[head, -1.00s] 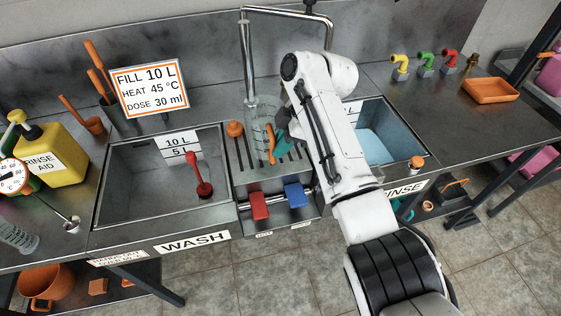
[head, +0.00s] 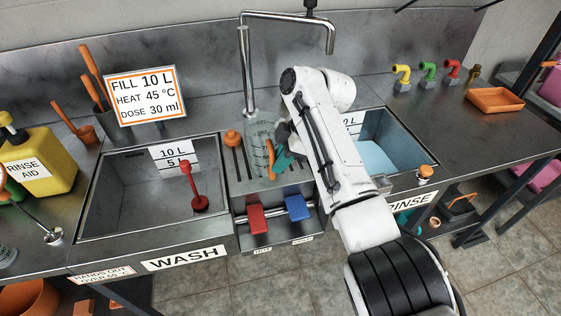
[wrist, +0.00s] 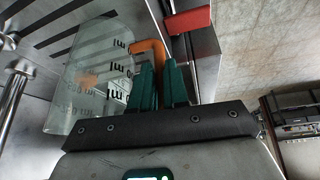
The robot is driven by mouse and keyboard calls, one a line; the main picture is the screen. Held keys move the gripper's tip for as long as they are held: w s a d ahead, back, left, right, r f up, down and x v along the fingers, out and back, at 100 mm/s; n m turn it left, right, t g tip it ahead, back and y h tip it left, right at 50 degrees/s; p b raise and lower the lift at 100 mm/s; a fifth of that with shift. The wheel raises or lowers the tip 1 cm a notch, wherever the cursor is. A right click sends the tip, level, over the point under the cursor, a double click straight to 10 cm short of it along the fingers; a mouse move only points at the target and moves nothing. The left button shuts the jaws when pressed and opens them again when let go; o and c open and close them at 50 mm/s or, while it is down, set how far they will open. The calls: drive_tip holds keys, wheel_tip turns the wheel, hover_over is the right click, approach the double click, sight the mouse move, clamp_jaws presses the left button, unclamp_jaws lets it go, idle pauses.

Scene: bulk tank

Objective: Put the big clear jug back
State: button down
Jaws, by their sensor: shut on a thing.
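The big clear jug (head: 257,140) is on or just above the slotted drainer (head: 238,170) between the two sinks, close to the tap post. It looks upright in the head view; contact with the drainer cannot be told. Its orange handle (head: 270,158) faces the front right. My gripper (head: 280,154) is shut on this handle from the right. In the wrist view my green fingers (wrist: 160,84) close around the handle (wrist: 152,47), and the jug's clear body (wrist: 85,80) with dark markings lies to their left.
The tap post (head: 247,75) rises behind the jug. An orange knob (head: 232,138) is left of it. Red (head: 256,217) and blue (head: 298,208) pedals are in front. The wash sink (head: 125,195) holds a red tool (head: 198,202); the rinse sink (head: 374,158) holds bluish water.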

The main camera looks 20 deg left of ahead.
drive_tip(key=shift+f, duration=0.15)
drive_tip(key=c, duration=1.1)
unclamp_jaws()
drive_tip(key=p+v, duration=0.8)
drive_tip(key=v, duration=0.4)
drive_tip(key=shift+w, duration=0.1)
